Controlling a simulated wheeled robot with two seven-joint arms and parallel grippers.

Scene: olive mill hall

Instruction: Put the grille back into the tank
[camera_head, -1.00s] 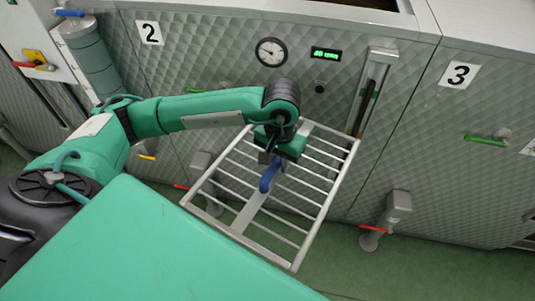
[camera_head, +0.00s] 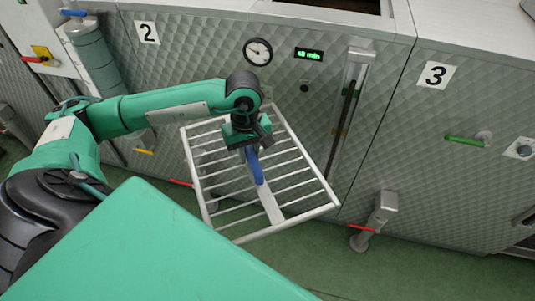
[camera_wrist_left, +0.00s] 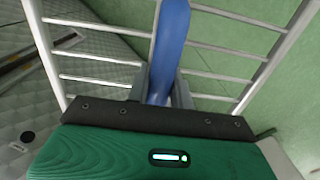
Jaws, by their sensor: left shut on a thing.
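The grille (camera_head: 290,182) is a pale metal frame with several bars and a blue handle on its middle strip. My left gripper (camera_head: 250,152) is shut on the blue handle (camera_head: 256,170) and holds the grille in the air before the tank front. In the left wrist view the blue handle (camera_wrist_left: 171,45) stands between the two fingers, with bars on both sides. The tank marked 2 (camera_head: 185,60) has a quilted metal front; its open top (camera_head: 335,5) shows only in part at the upper edge. My right gripper is out of view.
A dial (camera_head: 258,51), a green display (camera_head: 309,53) and a vertical level gauge (camera_head: 347,100) are on the tank front. An outlet pipe with a red lever (camera_head: 362,229) juts out low. Tank 3 (camera_head: 470,90) stands at right. Green floor (camera_head: 400,275) is clear in front.

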